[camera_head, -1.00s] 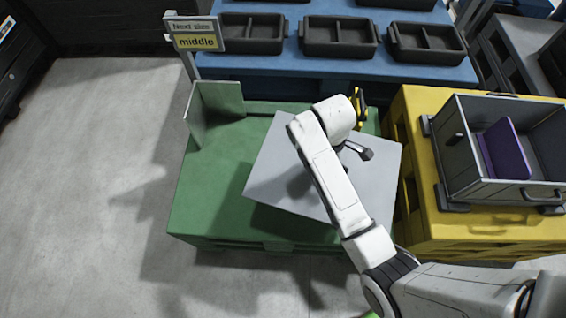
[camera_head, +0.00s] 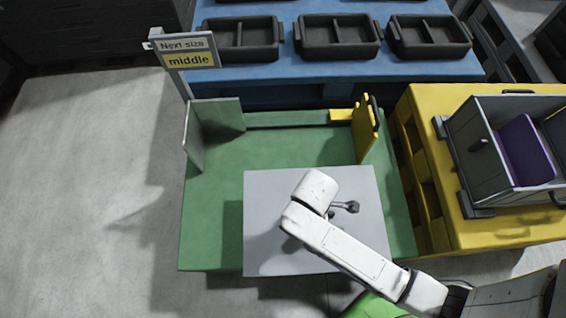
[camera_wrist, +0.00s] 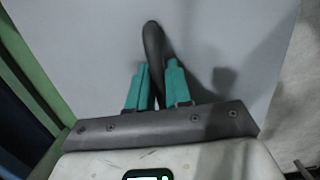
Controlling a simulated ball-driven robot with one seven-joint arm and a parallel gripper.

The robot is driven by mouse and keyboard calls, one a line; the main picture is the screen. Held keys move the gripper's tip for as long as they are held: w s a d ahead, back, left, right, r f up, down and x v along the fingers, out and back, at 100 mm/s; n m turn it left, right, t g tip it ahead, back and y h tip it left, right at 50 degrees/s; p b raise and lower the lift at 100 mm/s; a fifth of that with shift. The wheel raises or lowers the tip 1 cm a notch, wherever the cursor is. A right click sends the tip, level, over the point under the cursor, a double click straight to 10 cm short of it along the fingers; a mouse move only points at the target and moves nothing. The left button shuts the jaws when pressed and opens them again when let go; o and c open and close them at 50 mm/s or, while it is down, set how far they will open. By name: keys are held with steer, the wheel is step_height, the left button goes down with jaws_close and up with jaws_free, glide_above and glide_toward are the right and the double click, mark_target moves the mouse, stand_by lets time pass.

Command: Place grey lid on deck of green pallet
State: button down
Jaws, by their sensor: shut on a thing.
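The grey lid (camera_head: 265,235) is a flat square plate, held level over the front of the green pallet (camera_head: 205,225). Its near edge reaches past the pallet's front edge, and a shadow lies on the deck to its left. In the wrist view the lid (camera_wrist: 85,45) fills most of the picture. There my gripper (camera_wrist: 157,72) has its teal fingers shut on the lid's dark handle (camera_wrist: 152,42). In the head view my arm hides the fingers and part of the lid. The height of the lid above the deck is hard to tell.
A grey-green corner guard (camera_head: 215,118) stands at the pallet's back left, and a yellow upright stop (camera_head: 366,130) at its back right. A yellow pallet (camera_head: 430,185) with a grey crate (camera_head: 475,165) stands close on the right. A blue table (camera_head: 300,70) with black trays is behind. Floor is clear left.

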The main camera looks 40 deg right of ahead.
mark_target(282, 195)
steer(key=w+f, duration=0.1)
steer(key=w, duration=0.1)
steer(key=w+a+f, duration=0.1)
steer(key=w, duration=0.2)
steer(key=w+f+b, duration=0.1)
steer(key=w, duration=0.2)
steer(key=shift+a+f, duration=0.15)
steer(key=shift+f, duration=0.05)
steer(key=w+f, duration=0.1)
steer(key=w+f+b, duration=0.1)
steer(key=w+f, duration=0.1)
steer(key=w+f+b, duration=0.1)
steer(key=f, duration=0.1)
steer(key=shift+w+a+f, duration=0.2)
steer(key=shift+a, duration=0.15)
steer(key=f, duration=0.1)
steer(key=f+b, duration=0.1)
steer(key=shift+w+f, duration=0.3)
steer(key=shift+f, duration=0.5)
steer(key=shift+f, duration=0.15)
steer(key=c, duration=1.1)
jaws_free()
steer(key=shift+o, duration=0.2)
